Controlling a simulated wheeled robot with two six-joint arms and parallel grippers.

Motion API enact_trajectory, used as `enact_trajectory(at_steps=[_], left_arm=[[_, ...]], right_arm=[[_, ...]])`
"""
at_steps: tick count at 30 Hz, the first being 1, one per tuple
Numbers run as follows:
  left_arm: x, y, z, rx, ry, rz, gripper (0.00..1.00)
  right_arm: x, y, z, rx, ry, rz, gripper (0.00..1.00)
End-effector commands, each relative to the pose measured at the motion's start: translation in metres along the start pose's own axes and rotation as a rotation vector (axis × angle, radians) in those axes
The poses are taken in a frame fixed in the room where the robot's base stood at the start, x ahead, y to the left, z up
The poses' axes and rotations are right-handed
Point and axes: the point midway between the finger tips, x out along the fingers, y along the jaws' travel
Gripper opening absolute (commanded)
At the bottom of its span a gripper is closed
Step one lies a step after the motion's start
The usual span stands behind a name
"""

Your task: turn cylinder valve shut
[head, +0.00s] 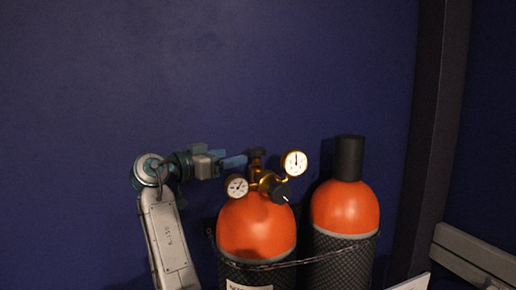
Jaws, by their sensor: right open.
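Two orange cylinders stand side by side, the left one (255,230) and the right one (345,208). The left cylinder carries a brass regulator (265,180) with two white dial gauges (294,163) (237,187). A dark valve knob (257,153) tops the brass fitting, and a black knob (281,193) with a pale mark sits lower on the front. My right gripper (238,160) is open, its blue fingers level and pointing right. The fingertips are close to the left side of the top knob; I cannot tell whether they touch. My left gripper is out of view.
The right cylinder has a tall black cap (349,158). A chain (285,264) runs across the front of both cylinders. A dark post (432,130) and a grey rail (475,258) stand at the right. The space above the cylinders is clear before the blue wall (230,70).

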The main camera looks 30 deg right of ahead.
Motion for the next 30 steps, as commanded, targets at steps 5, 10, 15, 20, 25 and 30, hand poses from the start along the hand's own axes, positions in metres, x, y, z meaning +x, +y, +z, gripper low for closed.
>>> enact_trajectory(at_steps=[5, 10, 15, 20, 25, 30], left_arm=[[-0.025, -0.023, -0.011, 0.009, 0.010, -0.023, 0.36], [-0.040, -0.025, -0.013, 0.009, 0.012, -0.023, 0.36], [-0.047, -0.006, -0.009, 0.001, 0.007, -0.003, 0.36], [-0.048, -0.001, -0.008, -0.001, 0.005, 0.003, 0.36], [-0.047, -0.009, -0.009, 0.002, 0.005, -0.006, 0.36], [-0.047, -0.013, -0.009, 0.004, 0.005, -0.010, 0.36]], right_arm=[[0.037, 0.001, -0.006, -0.002, 0.002, 0.006, 0.70], [0.066, 0.001, -0.005, -0.002, 0.001, 0.005, 0.70], [0.083, 0.001, -0.003, 0.000, 0.001, 0.004, 0.70], [0.087, 0.000, -0.001, 0.000, 0.000, 0.002, 0.70], [0.087, 0.000, 0.000, 0.001, 0.000, 0.002, 0.70], [0.087, 0.000, -0.001, 0.001, 0.000, 0.002, 0.43]])
